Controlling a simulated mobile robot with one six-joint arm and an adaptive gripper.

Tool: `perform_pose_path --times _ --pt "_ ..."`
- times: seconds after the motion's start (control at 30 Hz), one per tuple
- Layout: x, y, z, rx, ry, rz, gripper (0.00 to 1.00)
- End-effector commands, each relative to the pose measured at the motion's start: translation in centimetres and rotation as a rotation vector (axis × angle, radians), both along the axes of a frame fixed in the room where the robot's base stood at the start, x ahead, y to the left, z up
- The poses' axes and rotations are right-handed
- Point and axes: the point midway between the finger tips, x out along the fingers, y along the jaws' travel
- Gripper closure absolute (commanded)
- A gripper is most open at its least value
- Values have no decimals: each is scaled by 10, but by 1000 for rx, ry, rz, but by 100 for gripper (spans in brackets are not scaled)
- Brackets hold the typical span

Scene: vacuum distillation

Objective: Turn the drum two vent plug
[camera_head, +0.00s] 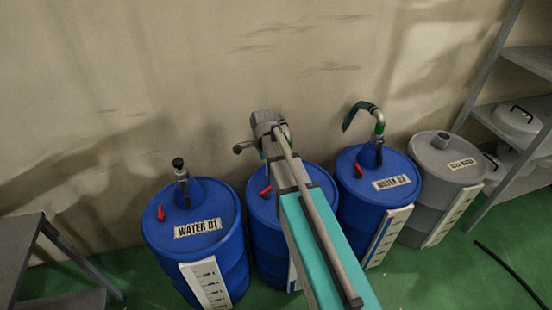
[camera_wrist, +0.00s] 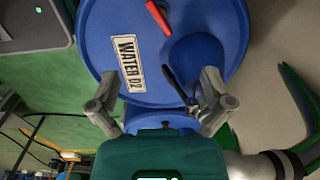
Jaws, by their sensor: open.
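Drum two, a blue drum labelled WATER 02 (camera_wrist: 112,35), fills the upper wrist view. In the head view it is the middle blue drum (camera_head: 268,235), partly hidden by my arm. A red plug-like piece (camera_wrist: 158,17) sits on its lid; it also shows in the head view (camera_head: 266,191). A dark fitting (camera_wrist: 172,80) stands beside a blue dome on the lid. Which of these is the vent plug is not labelled. My gripper (camera_wrist: 161,80) is open, its fingers spread over the lid near the dark fitting, with the red piece beyond them. Contact cannot be told.
The WATER 01 drum (camera_head: 205,248) stands left and another labelled blue drum (camera_head: 362,210) right, with a curved green hose (camera_head: 361,112) above it. A grey drum (camera_head: 425,190), shelves (camera_head: 520,90) and a grey table (camera_head: 22,240) flank them. The wall is close behind.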

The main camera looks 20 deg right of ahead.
Motion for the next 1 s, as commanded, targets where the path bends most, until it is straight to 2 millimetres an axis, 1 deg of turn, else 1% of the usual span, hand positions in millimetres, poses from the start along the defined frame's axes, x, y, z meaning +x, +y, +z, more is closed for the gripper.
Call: perform_pose_path --times 0.03,0.1,0.2,1.0 --pt "0 0 9 0 0 0 0" --pt "0 0 15 0 0 0 0" --pt "-9 0 20 0 0 65 0" --pt "-65 0 68 0 0 611 0"
